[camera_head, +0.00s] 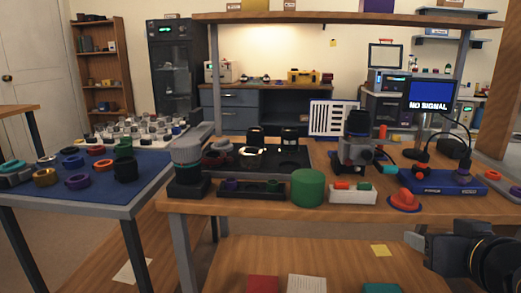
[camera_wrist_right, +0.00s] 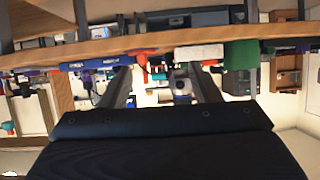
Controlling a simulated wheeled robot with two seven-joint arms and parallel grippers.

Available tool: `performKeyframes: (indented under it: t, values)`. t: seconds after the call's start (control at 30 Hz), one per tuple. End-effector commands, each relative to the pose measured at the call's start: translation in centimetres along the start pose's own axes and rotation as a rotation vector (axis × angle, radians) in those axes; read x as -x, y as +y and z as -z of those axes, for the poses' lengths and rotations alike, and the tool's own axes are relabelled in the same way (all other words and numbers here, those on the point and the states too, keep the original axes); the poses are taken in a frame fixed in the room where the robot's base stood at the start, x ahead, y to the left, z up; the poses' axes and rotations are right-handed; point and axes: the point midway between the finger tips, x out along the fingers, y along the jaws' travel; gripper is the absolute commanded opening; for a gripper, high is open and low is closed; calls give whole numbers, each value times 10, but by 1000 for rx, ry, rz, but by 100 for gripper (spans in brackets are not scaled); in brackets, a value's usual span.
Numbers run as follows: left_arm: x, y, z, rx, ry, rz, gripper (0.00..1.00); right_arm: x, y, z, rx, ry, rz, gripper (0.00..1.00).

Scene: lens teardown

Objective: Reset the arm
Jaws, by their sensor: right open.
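My right arm shows at the lower right of the head view, in front of the bench's front edge. Its gripper (camera_head: 424,246) points left and holds nothing that I can see. In the right wrist view, which is upside down, the two fingers of the right gripper (camera_wrist_right: 162,86) stand wide apart with clear space between them. The wooden workbench (camera_head: 450,208) edge and the things on it appear beyond the fingers, apart from them. My left arm and gripper are not in view.
On the bench stand a green cylinder (camera_head: 308,188), a white tray (camera_head: 352,194) with small parts, a red cone-like piece (camera_head: 404,198), a blue power unit (camera_head: 444,181) and a "NO SIGNAL" monitor (camera_head: 433,94). A blue-topped table (camera_head: 100,190) with rings is at left.

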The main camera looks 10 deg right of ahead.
Motion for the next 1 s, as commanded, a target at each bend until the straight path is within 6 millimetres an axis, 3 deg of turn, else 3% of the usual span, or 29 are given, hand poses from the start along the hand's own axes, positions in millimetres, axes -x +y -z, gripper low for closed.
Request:
performKeyframes:
  t: [0.17, 0.37, 0.67, 0.93, 1.0]
  values:
    - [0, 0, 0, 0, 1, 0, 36, -7, -11, -30, -16, -75, 40, 56]
    - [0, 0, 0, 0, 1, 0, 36, -15, -30, -79, -40, -202, 108, 56]
    - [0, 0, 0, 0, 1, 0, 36, -13, -69, -173, -93, -447, 244, 56]
    - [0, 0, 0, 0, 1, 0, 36, 9, -107, -258, -152, -679, 383, 56]
    - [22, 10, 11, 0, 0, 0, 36, 20, -106, -229, -151, -666, 377, 56]
